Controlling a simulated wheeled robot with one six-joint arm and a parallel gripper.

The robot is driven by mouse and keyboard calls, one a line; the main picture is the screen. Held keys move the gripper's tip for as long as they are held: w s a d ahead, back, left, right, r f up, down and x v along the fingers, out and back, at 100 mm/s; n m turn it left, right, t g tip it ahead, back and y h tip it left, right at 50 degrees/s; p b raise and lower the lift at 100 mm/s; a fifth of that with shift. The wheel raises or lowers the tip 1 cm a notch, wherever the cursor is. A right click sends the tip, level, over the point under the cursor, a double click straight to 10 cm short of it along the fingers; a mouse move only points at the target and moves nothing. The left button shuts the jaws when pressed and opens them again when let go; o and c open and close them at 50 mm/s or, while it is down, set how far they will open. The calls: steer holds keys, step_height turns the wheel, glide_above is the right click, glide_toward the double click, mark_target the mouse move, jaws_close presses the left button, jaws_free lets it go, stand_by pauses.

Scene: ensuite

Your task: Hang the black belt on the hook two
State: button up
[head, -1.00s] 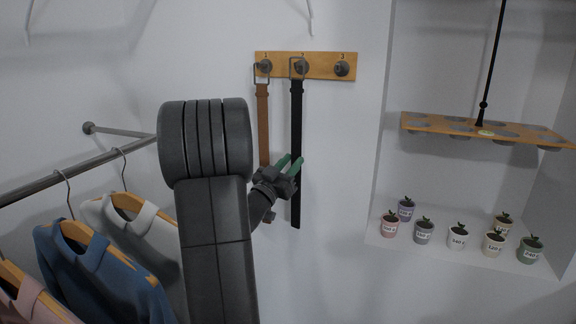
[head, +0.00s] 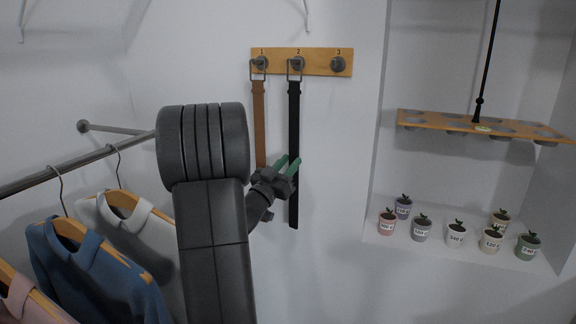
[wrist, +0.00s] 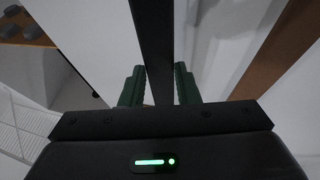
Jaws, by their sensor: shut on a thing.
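The black belt (head: 294,120) hangs upright against the wall with its buckle at hook two (head: 298,63). The buckle frame overlaps the knob and appears to be around it; I cannot tell whether it rests on it. My gripper (head: 288,165) has green fingers and is shut on the belt's strap below its middle. In the wrist view the strap (wrist: 153,45) runs between the two fingers (wrist: 158,84). The belt's free end hangs below my gripper.
The wooden board (head: 318,62) carries hooks numbered 1 to 3. A brown belt (head: 259,120) hangs on hook one, close on the left; hook three (head: 338,64) is empty. A clothes rail (head: 70,166) with garments is at left. Several small pots (head: 456,235) stand in the right niche.

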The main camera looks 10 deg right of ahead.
steer(key=o, duration=1.1)
steer(key=shift+s+a+f, duration=0.15)
steer(key=shift+s+a, duration=0.05)
steer(key=shift+a, duration=0.05)
steer(key=s+a, duration=0.6)
steer(key=a, duration=0.1)
steer(key=s+a, duration=0.3)
steer(key=shift+s+a+f+b, duration=0.2)
steer(key=shift+a+f+b, duration=0.15)
steer(key=shift+f+b, duration=0.05)
steer(key=w+d, duration=0.6)
steer(key=d, duration=0.1)
steer(key=w+d+r, duration=0.1)
steer(key=w+d, duration=0.2)
steer(key=d, duration=0.1)
steer(key=shift+w+d+r+p, duration=0.1)
steer(key=shift+w+d+p, duration=0.05)
steer(key=shift+w+p, duration=0.25)
steer(key=shift+r+p, duration=0.3)
steer(key=shift+p, duration=0.1)
steer(key=shift+s+a+r, duration=0.2)
steer(key=shift+s, duration=0.05)
